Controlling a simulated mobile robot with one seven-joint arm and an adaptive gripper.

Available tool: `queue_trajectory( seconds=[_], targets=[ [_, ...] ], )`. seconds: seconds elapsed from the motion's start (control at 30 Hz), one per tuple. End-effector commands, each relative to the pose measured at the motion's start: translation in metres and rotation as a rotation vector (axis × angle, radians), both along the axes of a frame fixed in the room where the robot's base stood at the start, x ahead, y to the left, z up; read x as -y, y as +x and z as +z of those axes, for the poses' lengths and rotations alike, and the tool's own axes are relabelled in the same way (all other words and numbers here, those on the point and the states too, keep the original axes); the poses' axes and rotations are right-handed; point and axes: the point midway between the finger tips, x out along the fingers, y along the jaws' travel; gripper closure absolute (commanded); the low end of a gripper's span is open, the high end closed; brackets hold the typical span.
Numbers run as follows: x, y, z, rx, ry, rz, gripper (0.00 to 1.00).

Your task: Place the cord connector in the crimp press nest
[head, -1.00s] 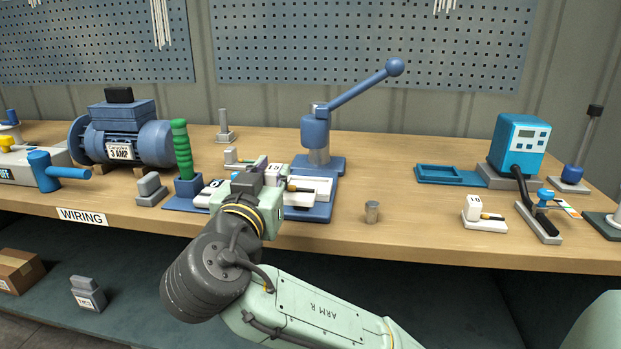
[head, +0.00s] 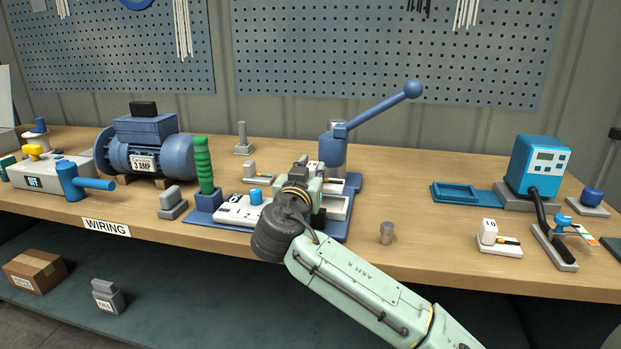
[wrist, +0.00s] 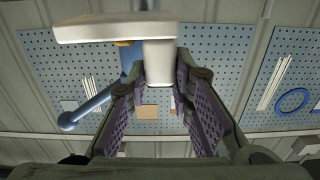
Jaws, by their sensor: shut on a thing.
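My gripper (head: 308,180) is in front of the crimp press (head: 333,150), a blue column with a long ball-ended lever. In the wrist view my gripper (wrist: 158,72) is shut on the white block of the cord connector (wrist: 158,50). A flat white slab (wrist: 95,28) adjoins this block at the top of that picture, with a small orange-brown part at its edge. In the head view my gripper and wrist largely hide the connector and the press nest. I cannot tell whether the connector touches the nest.
A white fixture (head: 235,208) with a blue knob and a green handle (head: 203,165) stand left of my wrist. A small metal cup (head: 386,233) stands to the right. Another white connector (head: 490,235) lies further right. The bench between the press and the blue tray (head: 465,192) is clear.

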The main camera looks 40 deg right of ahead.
Motion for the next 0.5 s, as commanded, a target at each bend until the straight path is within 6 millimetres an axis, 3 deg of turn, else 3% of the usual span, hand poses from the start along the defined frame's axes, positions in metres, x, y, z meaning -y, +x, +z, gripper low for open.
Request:
queue_trajectory(
  seconds=[0.2,0.5],
  targets=[
    [-0.001,0.000,-0.025,-0.001,-0.002,0.002,1.00],
    [-0.002,0.000,-0.029,0.000,0.000,0.002,1.00]
  ],
)
